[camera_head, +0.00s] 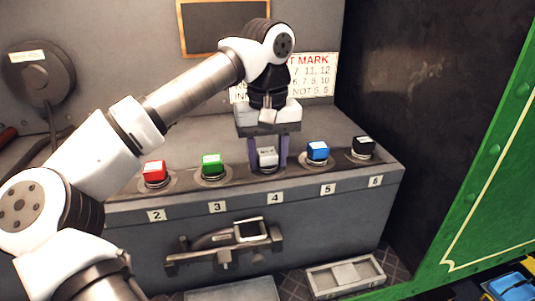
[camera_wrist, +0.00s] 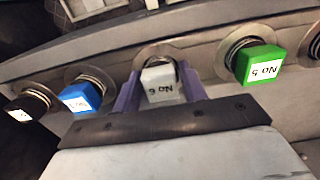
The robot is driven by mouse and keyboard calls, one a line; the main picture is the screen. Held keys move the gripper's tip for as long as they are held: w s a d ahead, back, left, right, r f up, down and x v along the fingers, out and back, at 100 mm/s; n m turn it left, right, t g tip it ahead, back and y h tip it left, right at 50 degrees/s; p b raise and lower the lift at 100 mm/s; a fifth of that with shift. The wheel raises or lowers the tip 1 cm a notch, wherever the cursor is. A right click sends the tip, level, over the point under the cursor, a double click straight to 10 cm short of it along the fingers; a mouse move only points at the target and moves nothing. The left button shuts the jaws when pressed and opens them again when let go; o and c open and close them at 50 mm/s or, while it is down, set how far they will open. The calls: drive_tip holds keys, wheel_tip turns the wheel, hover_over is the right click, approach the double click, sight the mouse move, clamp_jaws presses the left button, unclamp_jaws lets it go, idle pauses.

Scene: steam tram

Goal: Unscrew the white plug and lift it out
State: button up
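The white plug (camera_head: 267,158) sits upright in its round socket above the number 4 label on the sloping top of the grey box (camera_head: 330,210). In the wrist view the plug (camera_wrist: 161,86) shows a "No 6" marking. My gripper (camera_head: 268,166) points down over it, with one purple finger on each side. In the wrist view the fingers of my gripper (camera_wrist: 160,75) straddle the plug, and narrow gaps appear between them and its sides. The gripper looks open around the plug, not closed on it. The plug's thread is not visible.
A green plug (camera_head: 212,164) and a red plug (camera_head: 154,172) stand to the left. A blue plug (camera_head: 317,151) and a black plug (camera_head: 363,147) stand to the right. A grey tray (camera_head: 345,277) lies on the floor. A sign (camera_head: 315,75) is behind my gripper.

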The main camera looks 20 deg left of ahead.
drive_tip(key=c, duration=0.8)
drive_tip(key=shift+n, duration=2)
drive_tip(key=n, duration=0.2)
drive_tip(key=shift+w+n, duration=0.1)
drive_tip(key=shift+n, duration=0.9)
drive_tip(key=shift+b, duration=0.3)
drive_tip(key=n, duration=0.4)
drive_tip(key=shift+w+d, duration=0.1)
